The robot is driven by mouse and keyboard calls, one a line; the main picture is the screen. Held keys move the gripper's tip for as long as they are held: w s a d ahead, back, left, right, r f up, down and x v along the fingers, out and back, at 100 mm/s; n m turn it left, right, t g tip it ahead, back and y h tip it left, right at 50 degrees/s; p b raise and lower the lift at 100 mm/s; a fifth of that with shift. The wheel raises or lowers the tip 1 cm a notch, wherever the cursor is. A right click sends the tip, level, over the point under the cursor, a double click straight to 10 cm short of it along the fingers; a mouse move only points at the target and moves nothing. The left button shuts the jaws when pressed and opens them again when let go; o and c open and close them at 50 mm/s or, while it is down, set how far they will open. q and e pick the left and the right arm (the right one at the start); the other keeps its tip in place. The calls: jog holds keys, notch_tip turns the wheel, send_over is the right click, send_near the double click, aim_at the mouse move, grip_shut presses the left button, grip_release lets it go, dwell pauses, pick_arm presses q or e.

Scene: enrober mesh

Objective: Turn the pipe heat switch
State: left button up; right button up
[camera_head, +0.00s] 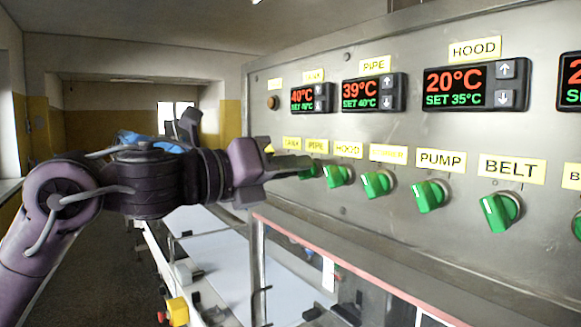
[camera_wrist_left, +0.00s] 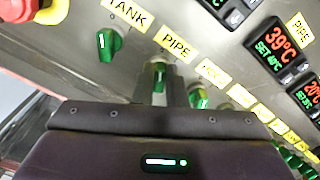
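The pipe heat switch (camera_wrist_left: 159,76) is a green knob under the yellow PIPE label in the left wrist view. In the head view its PIPE label (camera_head: 316,146) shows, while the knob is partly covered by my gripper. My left gripper (camera_head: 296,164) reaches the panel from the left with its fingertips at this switch. In the left wrist view the fingers (camera_wrist_left: 168,90) stand close on either side of the knob; I cannot tell whether they press on it. The PIPE display (camera_head: 373,93) reads 39°C, set 40°C. My right gripper is out of view.
The HOOD switch (camera_head: 337,174) is close right of the fingertips, with more green switches along the panel (camera_head: 400,228). The TANK switch (camera_wrist_left: 108,43) is on the other side. A red button (camera_wrist_left: 18,8) shows in the wrist view. A red-edged guard (camera_head: 350,268) stands below.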

pick_arm(q)
jog(key=o, duration=0.4)
jog(key=shift+o, duration=0.2)
jog(key=b+v, duration=0.3)
jog(key=v, duration=0.5)
jog(key=shift+b, duration=0.3)
jog(key=shift+w, duration=0.1)
